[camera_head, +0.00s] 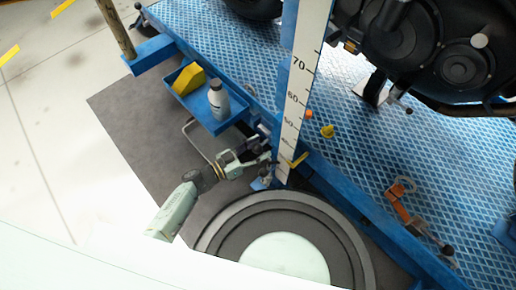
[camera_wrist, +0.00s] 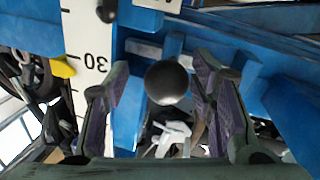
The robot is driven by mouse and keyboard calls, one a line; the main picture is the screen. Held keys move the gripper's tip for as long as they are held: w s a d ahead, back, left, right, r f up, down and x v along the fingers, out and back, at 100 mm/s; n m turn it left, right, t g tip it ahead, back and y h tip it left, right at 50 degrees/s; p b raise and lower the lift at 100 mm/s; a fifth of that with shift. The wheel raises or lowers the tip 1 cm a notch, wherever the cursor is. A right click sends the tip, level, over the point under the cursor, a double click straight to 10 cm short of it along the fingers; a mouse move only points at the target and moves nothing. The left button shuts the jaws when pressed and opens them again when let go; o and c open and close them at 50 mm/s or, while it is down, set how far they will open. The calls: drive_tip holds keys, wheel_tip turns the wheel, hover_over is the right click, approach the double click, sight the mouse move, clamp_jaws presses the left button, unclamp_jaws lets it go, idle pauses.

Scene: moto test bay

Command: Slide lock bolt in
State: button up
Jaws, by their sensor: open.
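A round black ball knob (camera_wrist: 167,82), apparently the handle of the lock bolt, shows in the middle of the wrist view. It stands out in front of blue metalwork. My gripper (camera_wrist: 160,88) is open, with one purple-padded finger on each side of the knob. Gaps show between the knob and both fingers, and I cannot tell whether it lies fully between the pads. The bolt's shaft is hidden behind the knob. In the head view my gripper (camera_head: 264,160) is at the foot of the scale column (camera_head: 298,85); the knob is not clear there.
A yellow pointer (camera_wrist: 63,67) is on the column's scale. Another black knob (camera_wrist: 107,10) is near the top. The motorcycle (camera_head: 440,45) stands on the blue platform (camera_head: 350,150).

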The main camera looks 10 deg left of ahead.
drive_tip(key=v, duration=1.2)
drive_tip(key=shift+r, duration=0.1)
